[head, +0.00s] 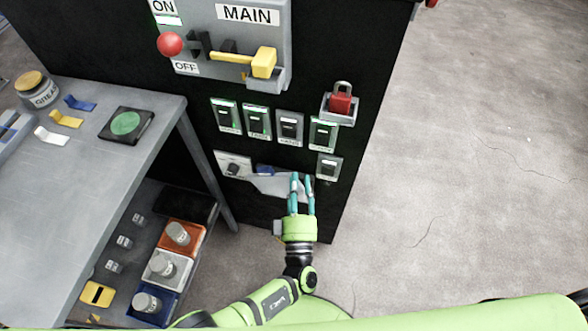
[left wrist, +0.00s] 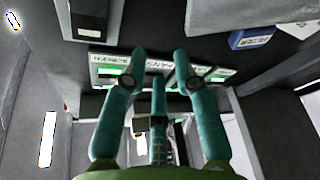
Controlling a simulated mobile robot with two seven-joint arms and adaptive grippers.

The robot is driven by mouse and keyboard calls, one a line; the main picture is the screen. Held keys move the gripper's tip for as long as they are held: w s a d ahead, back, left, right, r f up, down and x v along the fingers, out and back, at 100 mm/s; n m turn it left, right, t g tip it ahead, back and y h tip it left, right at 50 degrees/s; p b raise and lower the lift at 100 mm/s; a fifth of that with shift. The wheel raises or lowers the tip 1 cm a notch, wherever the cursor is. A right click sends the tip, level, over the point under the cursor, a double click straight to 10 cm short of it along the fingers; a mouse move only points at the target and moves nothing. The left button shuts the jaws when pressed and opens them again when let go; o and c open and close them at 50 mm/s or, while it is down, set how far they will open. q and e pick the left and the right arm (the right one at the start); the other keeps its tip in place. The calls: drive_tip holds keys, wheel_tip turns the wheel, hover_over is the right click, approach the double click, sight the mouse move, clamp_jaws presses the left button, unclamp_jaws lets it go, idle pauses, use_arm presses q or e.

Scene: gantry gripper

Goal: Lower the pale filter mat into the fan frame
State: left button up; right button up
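My left gripper (head: 302,178) has teal fingers and points up at the lower part of the black cabinet front. The fingers stand apart, and nothing shows between them. In the left wrist view, the fingers (left wrist: 160,62) are also apart, with labelled switches behind them. A pale grey piece (head: 268,185) sits on the cabinet front just left of the fingers and partly behind them; I cannot tell whether it is the filter mat. I cannot make out a fan frame for certain. My right gripper is not in view.
The black cabinet (head: 362,120) carries a MAIN switch box (head: 225,20) with a yellow lever, several small switch plates (head: 257,121) and a red padlock (head: 341,103). A grey bench (head: 80,170) with a lower shelf of bins stands left. The floor (head: 470,180) at right is clear.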

use_arm(q)
drive_tip(key=shift+a+f+v, duration=0.1)
drive_tip(key=shift+a+v, duration=0.15)
drive_tip(key=shift+v, duration=0.8)
drive_tip(key=shift+a+f+v, duration=0.15)
drive_tip(key=shift+a+v, duration=0.05)
drive_tip(key=shift+v, duration=0.85)
drive_tip(key=shift+w, duration=0.15)
